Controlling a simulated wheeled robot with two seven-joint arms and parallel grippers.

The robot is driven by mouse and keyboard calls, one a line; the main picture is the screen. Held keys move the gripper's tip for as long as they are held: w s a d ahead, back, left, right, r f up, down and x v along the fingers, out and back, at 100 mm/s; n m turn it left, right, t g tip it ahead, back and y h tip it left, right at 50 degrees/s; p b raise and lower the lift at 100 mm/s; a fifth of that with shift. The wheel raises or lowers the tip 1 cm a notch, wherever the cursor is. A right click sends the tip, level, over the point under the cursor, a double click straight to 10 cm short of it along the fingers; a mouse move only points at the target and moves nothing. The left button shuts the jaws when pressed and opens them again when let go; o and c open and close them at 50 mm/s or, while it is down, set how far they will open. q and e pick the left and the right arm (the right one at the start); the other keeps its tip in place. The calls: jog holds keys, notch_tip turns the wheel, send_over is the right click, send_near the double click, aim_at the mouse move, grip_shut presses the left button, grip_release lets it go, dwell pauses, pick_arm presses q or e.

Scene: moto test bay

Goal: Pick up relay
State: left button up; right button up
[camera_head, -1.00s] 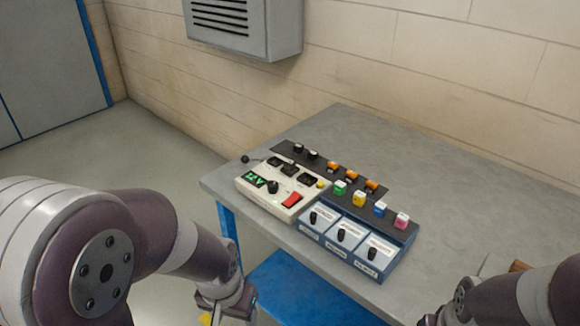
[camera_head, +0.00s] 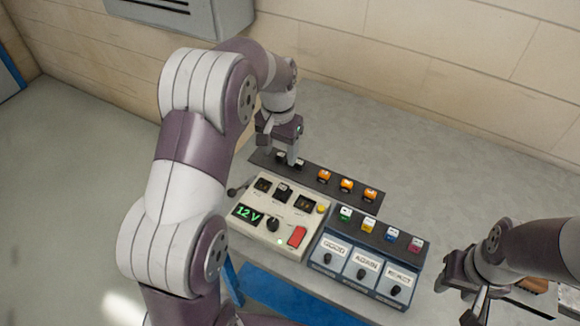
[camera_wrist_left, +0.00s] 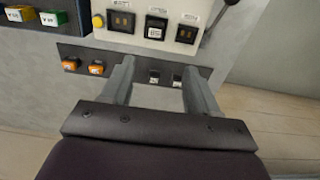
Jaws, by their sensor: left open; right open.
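Two small black blocks with pale tops, likely the relays, sit at the left end of the dark strip behind the tester; one shows beside my left fingers (camera_head: 299,163). In the left wrist view the two blocks (camera_wrist_left: 154,76) (camera_wrist_left: 178,81) lie between my open left fingers (camera_wrist_left: 158,72), apart from both. My left gripper (camera_head: 280,150) points down over this end of the strip and is empty. Its fingers partly hide the blocks in the head view. My right gripper (camera_head: 464,296) is open and empty near the table's front right.
The cream tester (camera_head: 262,228) reads 12 V and has three sockets, a knob and a red switch. Orange blocks (camera_head: 346,185) share the dark strip (camera_head: 330,198). The table's back (camera_head: 440,160) is clear.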

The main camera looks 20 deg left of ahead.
pick_arm(q)
send_over(283, 188)
jog(key=s, duration=0.1)
jog(key=f, duration=0.4)
jog(key=shift+s+d+p, duration=0.15)
jog(key=shift+d+p, duration=0.25)
jog(key=f, duration=0.1)
jog(key=w+a+f, duration=0.1)
jog(key=shift+w+f, duration=0.1)
jog(key=shift+f, duration=0.3)
notch_tip(283, 188, down, 4)
jog(key=shift+p, duration=0.85)
jog(key=shift+d+f, duration=0.15)
jog(key=shift+f, duration=0.15)
jog(key=shift+w+f, duration=0.1)
jog(key=shift+f, duration=0.05)
pick_arm(e)
jog(key=shift+s+d+r, duration=0.3)
jog(key=shift+d+r, duration=0.05)
jog(key=shift+r, duration=0.3)
jog(key=shift+s+d+r, duration=0.25)
jog(key=shift+d+r, duration=0.05)
jog(key=shift+r, duration=0.3)
pick_arm(q)
jog(key=c, duration=0.9)
grip_shut()
